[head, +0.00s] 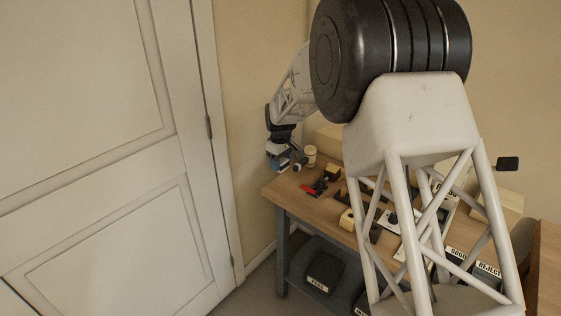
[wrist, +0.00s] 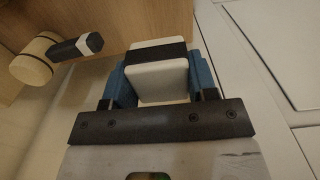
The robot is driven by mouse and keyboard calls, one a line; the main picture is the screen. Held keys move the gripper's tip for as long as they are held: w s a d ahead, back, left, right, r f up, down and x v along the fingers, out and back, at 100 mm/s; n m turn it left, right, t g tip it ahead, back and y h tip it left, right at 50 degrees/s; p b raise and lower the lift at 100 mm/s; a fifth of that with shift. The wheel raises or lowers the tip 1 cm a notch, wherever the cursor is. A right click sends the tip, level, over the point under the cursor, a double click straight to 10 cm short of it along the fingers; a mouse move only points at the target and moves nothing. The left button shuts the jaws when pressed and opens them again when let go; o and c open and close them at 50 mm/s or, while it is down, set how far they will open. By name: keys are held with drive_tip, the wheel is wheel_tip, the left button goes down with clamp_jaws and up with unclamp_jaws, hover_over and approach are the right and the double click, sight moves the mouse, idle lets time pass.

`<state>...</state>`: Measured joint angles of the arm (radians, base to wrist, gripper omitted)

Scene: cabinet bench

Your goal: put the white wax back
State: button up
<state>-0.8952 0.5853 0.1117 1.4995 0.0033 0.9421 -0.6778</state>
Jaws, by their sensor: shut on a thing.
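My gripper (head: 279,157) is at the far left corner of the bench in the head view, around bench-top height or a little above it. In the wrist view its two blue finger pads (wrist: 160,76) are shut on a white block with a black band, which I take for the white wax (wrist: 160,84). The block sits between the pads, one on each side. In the head view the block is too small and covered to make out clearly. I cannot tell whether it touches the bench.
The wooden bench (head: 283,187) also carries a red-handled item (head: 316,188) and a yellowish block (head: 347,220). A black bin (head: 325,270) is below. A white door (head: 110,130) stands left.

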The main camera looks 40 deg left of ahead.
hover_over(280, 188)
drive_tip(key=shift+d+f, duration=0.1)
drive_tip(key=shift+f, duration=2.8)
drive_tip(key=shift+f, duration=2)
idle(2.7)
drive_tip(key=o, duration=1)
